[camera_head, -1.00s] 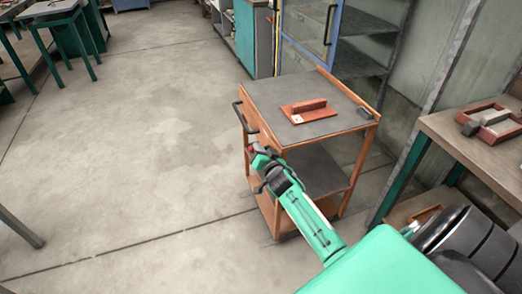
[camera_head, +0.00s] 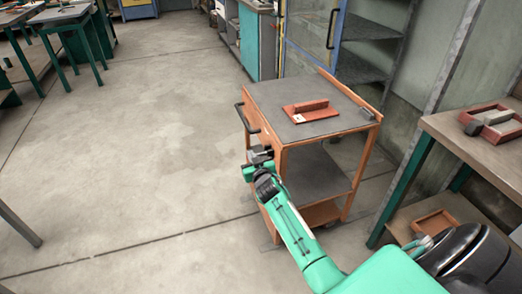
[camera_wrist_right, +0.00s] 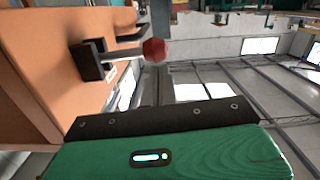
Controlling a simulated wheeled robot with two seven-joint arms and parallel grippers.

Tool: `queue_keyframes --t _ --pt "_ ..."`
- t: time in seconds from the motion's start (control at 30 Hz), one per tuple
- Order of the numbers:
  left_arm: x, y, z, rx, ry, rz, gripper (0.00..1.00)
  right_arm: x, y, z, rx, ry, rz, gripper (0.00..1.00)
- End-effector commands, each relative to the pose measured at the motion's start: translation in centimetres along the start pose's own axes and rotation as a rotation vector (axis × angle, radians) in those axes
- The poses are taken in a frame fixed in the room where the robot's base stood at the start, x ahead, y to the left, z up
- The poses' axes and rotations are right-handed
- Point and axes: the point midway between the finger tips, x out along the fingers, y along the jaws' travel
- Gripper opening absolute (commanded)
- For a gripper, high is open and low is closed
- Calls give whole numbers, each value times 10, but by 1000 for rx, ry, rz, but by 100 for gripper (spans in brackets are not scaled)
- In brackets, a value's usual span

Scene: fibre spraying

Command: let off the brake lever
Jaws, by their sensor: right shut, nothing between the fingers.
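The brake lever (camera_wrist_right: 122,54) shows in the right wrist view as a grey bar with a red knob (camera_wrist_right: 153,50). It sticks out from a dark mount on the orange side of the trolley. My right gripper (camera_head: 262,153) is shut and empty beside the trolley's front left corner in the head view, below the black push handle. In the right wrist view a dark edge of my gripper (camera_wrist_right: 160,118) lies below the knob in the picture, with a gap showing between them. In the head view the lever is hidden or too small to make out behind the gripper. My left gripper is not in view.
The orange trolley (camera_head: 364,161) has a grey top with a red float (camera_head: 311,111) and a small grey block (camera_head: 367,112). A black push handle (camera_head: 243,117) juts out on its left. A workbench (camera_head: 455,126) stands at right.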

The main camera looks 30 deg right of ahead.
Motion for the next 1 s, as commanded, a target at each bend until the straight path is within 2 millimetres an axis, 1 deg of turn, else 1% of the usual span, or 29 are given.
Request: queue_keyframes --t 0.03,0.17,0.5,0.7,0.8,1.0 --pt "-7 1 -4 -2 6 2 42 1 -2 8 -42 0 4 0" --pt "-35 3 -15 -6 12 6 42 2 -5 18 -163 0 14 0" --pt "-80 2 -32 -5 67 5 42 3 -7 38 -432 0 36 0" --pt "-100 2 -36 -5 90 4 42 4 -6 45 -533 0 44 0" --pt "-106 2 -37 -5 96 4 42 4 -6 47 -565 1 47 0" --pt "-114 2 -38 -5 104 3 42 4 -5 48 -596 1 49 0"
